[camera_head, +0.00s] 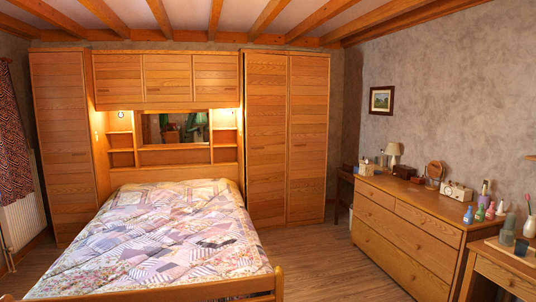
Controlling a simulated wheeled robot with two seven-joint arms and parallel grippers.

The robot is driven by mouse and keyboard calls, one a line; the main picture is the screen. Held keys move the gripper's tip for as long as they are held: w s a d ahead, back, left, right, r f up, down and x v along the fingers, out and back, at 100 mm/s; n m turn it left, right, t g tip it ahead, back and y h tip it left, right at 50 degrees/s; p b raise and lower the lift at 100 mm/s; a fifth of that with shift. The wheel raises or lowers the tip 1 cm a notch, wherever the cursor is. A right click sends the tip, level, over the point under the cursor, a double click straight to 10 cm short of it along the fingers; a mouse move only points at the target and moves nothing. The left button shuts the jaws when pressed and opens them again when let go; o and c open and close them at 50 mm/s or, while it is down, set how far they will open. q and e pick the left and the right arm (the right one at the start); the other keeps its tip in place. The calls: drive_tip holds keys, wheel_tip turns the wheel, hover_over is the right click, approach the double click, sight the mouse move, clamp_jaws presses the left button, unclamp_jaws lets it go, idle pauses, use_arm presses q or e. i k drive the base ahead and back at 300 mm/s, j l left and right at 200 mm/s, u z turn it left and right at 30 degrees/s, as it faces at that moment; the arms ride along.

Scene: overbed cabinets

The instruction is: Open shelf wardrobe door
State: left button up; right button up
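A tall wooden wardrobe with two doors stands right of the bed, against the back wall. Its left door (266,140) and right door (308,140) both look shut. A narrower tall wardrobe door (64,145) at the far left of the unit also looks shut. Which of these is the shelf wardrobe door I cannot tell. Small handles show near mid-height on the doors. Neither of my grippers is in view.
A bed with a patchwork quilt (170,235) fills the left and middle floor. Overbed cabinets (167,78) hang above it, shut. A wooden dresser (410,230) with small items stands along the right wall. Free floor (325,265) lies between bed and dresser.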

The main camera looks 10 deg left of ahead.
sight(266, 75)
drive_tip(key=i+z, duration=0.1)
drive_tip(key=i, duration=4.7)
drive_tip(key=i+u, duration=0.15)
drive_tip(key=i, duration=0.35)
drive_tip(key=i+l+u, duration=0.1)
drive_tip(key=i, duration=0.35)
drive_tip(key=i+l+u, duration=0.15)
drive_tip(key=i, duration=0.35)
drive_tip(key=i+l+u, duration=0.1)
drive_tip(key=i+l, duration=0.15)
drive_tip(key=i, duration=0.2)
